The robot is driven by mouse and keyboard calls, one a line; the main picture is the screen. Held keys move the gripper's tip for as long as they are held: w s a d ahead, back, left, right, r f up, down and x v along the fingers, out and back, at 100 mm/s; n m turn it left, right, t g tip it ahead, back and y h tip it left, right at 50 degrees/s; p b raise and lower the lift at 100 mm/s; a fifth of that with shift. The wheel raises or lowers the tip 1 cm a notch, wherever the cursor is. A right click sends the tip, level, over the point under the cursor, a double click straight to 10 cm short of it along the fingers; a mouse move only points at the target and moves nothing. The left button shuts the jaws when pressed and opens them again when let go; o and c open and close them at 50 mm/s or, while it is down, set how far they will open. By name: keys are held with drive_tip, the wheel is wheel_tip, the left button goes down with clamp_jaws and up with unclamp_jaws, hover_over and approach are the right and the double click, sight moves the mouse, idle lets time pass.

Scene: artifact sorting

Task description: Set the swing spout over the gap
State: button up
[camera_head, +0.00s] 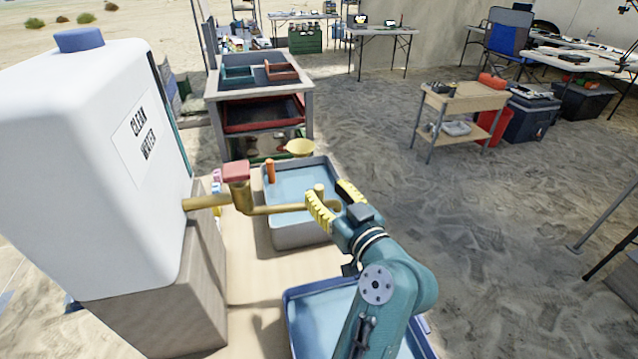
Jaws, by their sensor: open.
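The brass swing spout (275,210) runs from a valve with a red handle (236,171) on the water tank. It extends right, over the near part of the far grey basin (300,238). A short upright brass knob (319,190) stands near its outer end. My gripper (325,191) is open, with one yellow finger on each side of the spout's end by the knob; I cannot tell whether either touches. The near blue basin (303,292) is partly hidden by my arm. The gap (262,270) between the basins shows bare tan tabletop.
The white "CLEAN WATER" tank (100,180) stands at left on a block (165,305). An orange upright object (270,172) and a yellow round piece (299,147) are at the far basin. A tray stand (310,110) is behind.

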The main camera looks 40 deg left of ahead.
drive_tip(key=v, duration=0.8)
drive_tip(key=shift+d, duration=0.15)
